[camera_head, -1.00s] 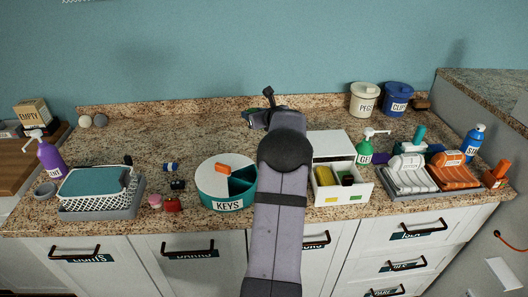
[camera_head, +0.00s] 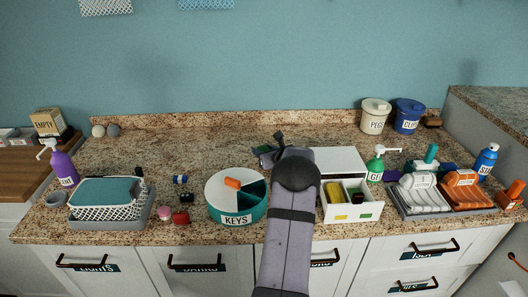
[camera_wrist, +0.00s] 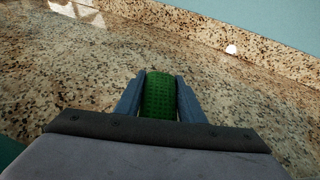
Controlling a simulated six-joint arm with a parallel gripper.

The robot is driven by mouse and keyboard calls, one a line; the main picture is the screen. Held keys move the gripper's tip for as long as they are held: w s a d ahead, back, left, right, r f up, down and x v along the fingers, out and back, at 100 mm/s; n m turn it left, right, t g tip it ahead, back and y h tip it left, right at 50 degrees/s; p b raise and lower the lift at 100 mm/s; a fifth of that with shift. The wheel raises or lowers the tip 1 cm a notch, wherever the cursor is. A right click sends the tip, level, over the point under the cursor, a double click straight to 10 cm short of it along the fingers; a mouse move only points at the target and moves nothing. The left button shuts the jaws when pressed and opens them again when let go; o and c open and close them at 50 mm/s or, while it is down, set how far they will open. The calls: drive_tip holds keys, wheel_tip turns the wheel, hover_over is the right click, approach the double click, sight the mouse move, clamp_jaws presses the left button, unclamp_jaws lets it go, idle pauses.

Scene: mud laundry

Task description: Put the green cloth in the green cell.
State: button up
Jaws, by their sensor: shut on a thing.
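The green cloth (camera_wrist: 159,96) is a dotted green roll between the two fingers of my gripper (camera_wrist: 160,98) in the wrist view. My gripper is shut on it, above the bare speckled counter. In the head view my gripper (camera_head: 264,151) is behind the round keys tin and left of the white box; the arm partly hides it. The white two-cell box (camera_head: 350,212) stands right of my arm. Its right cell has a green label (camera_head: 366,216) and holds something dark and green. Its left cell has a yellow label (camera_head: 339,217) and holds a yellow item.
The round KEYS tin (camera_head: 235,217) stands left of my arm. A green pump bottle (camera_head: 375,168) stands behind the box's right side. A rack with white and orange items (camera_head: 443,191) lies further right. The counter's back middle is clear.

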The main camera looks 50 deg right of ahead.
drive_tip(key=shift+f, duration=0.2)
drive_tip(key=shift+f+b, duration=0.2)
drive_tip(key=shift+b, duration=0.1)
drive_tip(key=o, duration=1)
drive_tip(key=shift+r, duration=0.1)
drive_tip(key=shift+r+p, duration=0.15)
drive_tip(key=shift+p, duration=0.2)
drive_tip(key=shift+s+a+r+b, duration=0.1)
drive_tip(key=shift+s+a+b, duration=0.05)
drive_tip(key=shift+s+b, duration=0.25)
drive_tip(key=shift+o, duration=0.6)
drive_tip(key=shift+b+v, duration=0.85)
drive_tip(key=shift+v, duration=2.5)
